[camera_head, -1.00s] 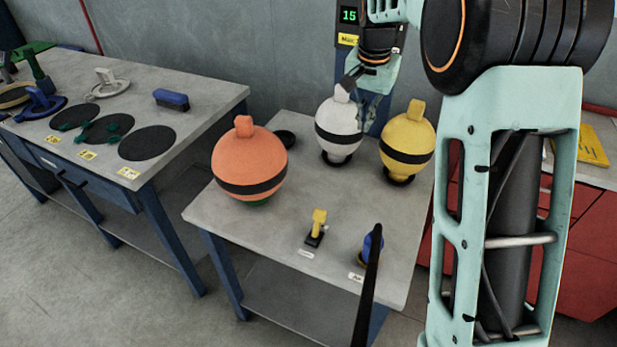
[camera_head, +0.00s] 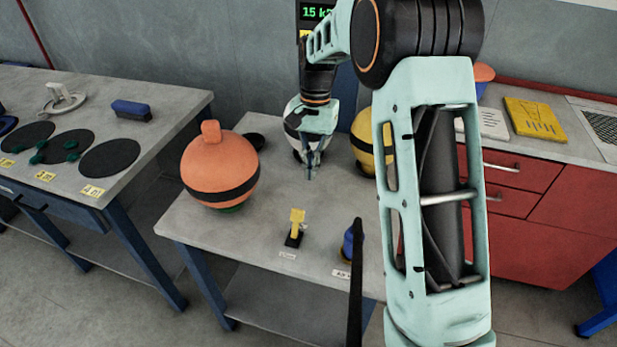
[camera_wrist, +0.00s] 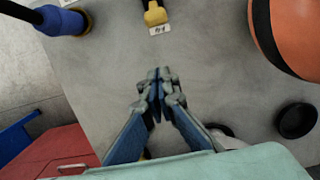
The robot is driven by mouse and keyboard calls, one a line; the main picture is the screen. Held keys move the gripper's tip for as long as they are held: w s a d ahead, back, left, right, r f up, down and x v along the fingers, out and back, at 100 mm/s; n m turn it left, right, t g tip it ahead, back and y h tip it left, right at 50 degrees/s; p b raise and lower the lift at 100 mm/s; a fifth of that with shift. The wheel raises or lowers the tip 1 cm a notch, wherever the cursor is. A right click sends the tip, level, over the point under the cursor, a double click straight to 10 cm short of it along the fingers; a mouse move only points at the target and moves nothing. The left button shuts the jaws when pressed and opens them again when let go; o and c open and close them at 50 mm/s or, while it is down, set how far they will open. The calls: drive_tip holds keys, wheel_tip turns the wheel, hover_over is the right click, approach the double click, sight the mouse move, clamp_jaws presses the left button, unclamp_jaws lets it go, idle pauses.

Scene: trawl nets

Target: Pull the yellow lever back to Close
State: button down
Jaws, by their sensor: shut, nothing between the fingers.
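The yellow lever (camera_head: 297,219) stands on a small black base on the grey table (camera_head: 262,243), near its front edge, with a small white label in front of it. It also shows at the top of the wrist view (camera_wrist: 155,12), partly cut off by the frame edge. My gripper (camera_head: 311,172) is above the table, behind the lever and in front of the white buoy. In the wrist view my gripper (camera_wrist: 158,80) points towards the lever, with its fingertips together and empty. A clear gap lies between the fingertips and the lever. The label's wording is too small to read.
An orange buoy (camera_head: 220,165) stands left of the lever. A white buoy (camera_head: 296,128) and a yellow buoy (camera_head: 363,138) stand behind. A blue-based black handle (camera_head: 357,270) rises right of the lever. The tabletop around the lever is clear.

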sight(296, 224)
drive_tip(key=f, duration=0.5)
drive_tip(key=s+f, duration=0.1)
drive_tip(key=f, duration=0.1)
drive_tip(key=shift+s+a+f, duration=0.1)
drive_tip(key=shift+a+f, duration=0.1)
drive_tip(key=shift+f, duration=0.05)
drive_tip(key=shift+s+a+f, duration=0.15)
drive_tip(key=shift+s+f, duration=0.05)
drive_tip(key=shift+s+a+r, duration=0.3)
drive_tip(key=shift+s+r, duration=0.15)
drive_tip(key=shift+s, duration=0.3)
drive_tip(key=shift+s+a+r, duration=0.25)
drive_tip(key=shift+s+r, duration=0.15)
drive_tip(key=shift+s, duration=0.3)
drive_tip(key=shift+s, duration=0.1)
